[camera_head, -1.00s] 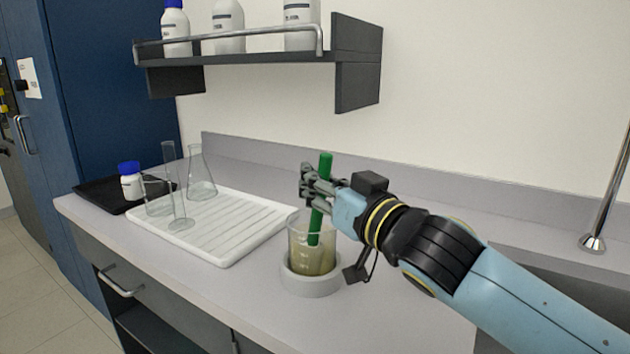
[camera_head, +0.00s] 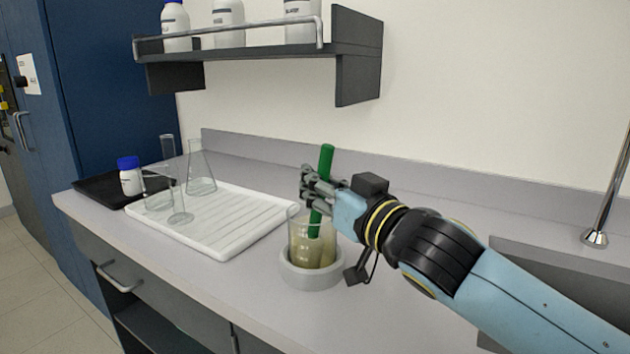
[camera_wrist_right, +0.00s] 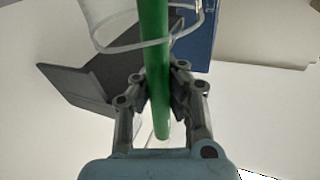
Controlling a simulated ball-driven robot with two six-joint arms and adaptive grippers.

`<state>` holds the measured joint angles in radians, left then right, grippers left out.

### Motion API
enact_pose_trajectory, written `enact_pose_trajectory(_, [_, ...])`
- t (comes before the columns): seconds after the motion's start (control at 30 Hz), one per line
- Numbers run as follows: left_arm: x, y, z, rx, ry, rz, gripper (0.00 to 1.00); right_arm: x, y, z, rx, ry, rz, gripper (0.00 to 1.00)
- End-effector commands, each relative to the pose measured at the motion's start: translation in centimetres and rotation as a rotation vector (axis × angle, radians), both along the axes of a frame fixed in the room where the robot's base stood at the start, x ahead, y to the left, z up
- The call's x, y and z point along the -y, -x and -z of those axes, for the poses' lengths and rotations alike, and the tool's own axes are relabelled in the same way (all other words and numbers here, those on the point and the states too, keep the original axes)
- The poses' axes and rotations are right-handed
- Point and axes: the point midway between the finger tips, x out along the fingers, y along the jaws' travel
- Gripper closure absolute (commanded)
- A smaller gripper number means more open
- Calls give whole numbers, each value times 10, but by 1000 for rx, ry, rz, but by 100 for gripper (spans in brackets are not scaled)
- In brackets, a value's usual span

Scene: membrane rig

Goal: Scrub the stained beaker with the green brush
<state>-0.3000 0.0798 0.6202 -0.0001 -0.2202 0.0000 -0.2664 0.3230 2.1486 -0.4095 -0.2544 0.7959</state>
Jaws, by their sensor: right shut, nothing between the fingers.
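The stained beaker (camera_head: 300,238) stands upright in a pale round holder (camera_head: 311,277) on the counter, with a brownish-yellow film on its glass. The green brush (camera_head: 326,158) stands with its lower part inside the beaker, its handle leaning a little to the right. My right gripper (camera_head: 308,186) is at the handle just above the rim. Its fingers are shut, with the handle right against them. In the right wrist view the green handle (camera_wrist_right: 153,45) crosses my fingers (camera_wrist_right: 165,85), and a clear glass rim (camera_wrist_right: 140,42) shows near the top. My left gripper is out of view.
A white ribbed tray (camera_head: 235,222) with a flask (camera_head: 200,180) and other clear glassware lies left of the holder. A black tray (camera_head: 95,190) with a blue-capped bottle (camera_head: 130,178) is further left. A shelf (camera_head: 260,52) overhangs the back; a sink (camera_head: 555,272) lies right.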

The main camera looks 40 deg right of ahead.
Motion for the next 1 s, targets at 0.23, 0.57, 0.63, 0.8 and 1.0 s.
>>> enact_pose_trajectory(0.23, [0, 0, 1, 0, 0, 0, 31, 0, 0, 0, 1, 0, 0, 100])
enact_pose_trajectory(0.57, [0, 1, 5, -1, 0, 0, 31, 8, -8, 1, 2, 2, -2, 100])
enact_pose_trajectory(0.63, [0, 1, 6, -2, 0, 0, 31, 10, -11, 1, 1, 2, -2, 100])
enact_pose_trajectory(0.8, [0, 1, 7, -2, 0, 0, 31, 13, -13, 0, 1, 0, -1, 100])
enact_pose_trajectory(1.0, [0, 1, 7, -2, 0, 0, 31, 13, -13, 0, 1, 0, -1, 100])
